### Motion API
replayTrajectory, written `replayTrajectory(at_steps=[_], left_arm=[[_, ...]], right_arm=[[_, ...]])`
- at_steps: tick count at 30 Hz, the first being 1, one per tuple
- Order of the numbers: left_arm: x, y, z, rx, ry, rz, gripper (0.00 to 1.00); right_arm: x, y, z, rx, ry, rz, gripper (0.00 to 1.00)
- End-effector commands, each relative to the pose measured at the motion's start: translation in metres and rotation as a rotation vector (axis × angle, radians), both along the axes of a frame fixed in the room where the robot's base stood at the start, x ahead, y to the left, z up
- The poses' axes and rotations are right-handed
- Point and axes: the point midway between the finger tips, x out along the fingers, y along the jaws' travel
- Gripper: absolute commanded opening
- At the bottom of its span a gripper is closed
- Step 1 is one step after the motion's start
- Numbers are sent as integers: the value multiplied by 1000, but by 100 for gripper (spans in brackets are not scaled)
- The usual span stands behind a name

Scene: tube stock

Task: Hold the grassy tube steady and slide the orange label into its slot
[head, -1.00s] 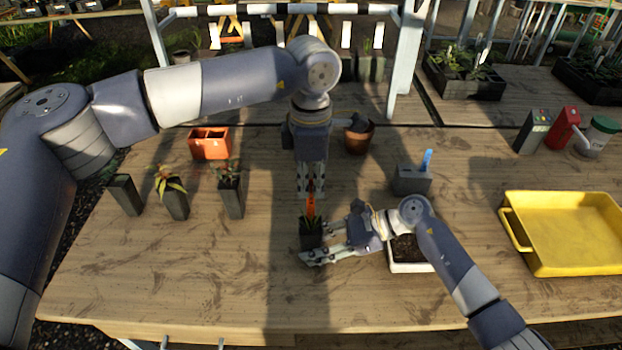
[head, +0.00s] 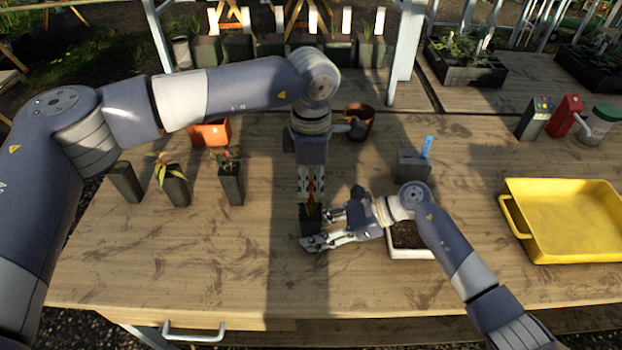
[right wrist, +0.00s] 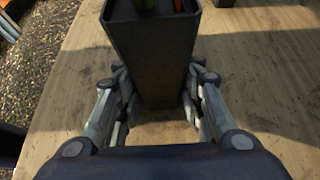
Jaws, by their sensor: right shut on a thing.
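The grassy tube (head: 311,222) is a dark square pot standing upright on the table, with green leaves at its top. My right gripper (head: 309,234) is shut on it, one finger on each side. In the right wrist view the tube (right wrist: 152,58) fills the space between the fingers (right wrist: 160,104). My left gripper (head: 311,198) points straight down at the tube's top. The orange label (head: 312,186) shows as a thin strip between its fingers. In the right wrist view an orange edge shows inside the tube's rim. I cannot tell whether the left fingers grip the label; its lower end is hidden.
Three dark tubes (head: 232,186) stand to the left, two with plants. Behind are an orange container (head: 211,132) and a brown pot (head: 359,120). A grey block with a blue label (head: 427,147), a white soil tray (head: 412,253) and a yellow tray (head: 513,235) are right. The front left table is clear.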

Motion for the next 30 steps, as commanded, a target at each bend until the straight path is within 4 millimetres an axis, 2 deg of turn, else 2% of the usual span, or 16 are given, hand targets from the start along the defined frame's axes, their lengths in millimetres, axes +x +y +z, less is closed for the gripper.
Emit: replayTrajectory(at_steps=[21,22,25,30], left_arm=[[0,0,-6,1,-1,0,0],[0,0,-7,1,-1,0,3],[0,0,-6,1,-1,0,26],[0,0,-6,1,-1,0,28]], right_arm=[[0,0,-1,-1,0,1,22],[0,0,-1,-1,0,1,22],[0,0,-1,-1,0,1,22],[0,0,-1,-1,0,1,22]])
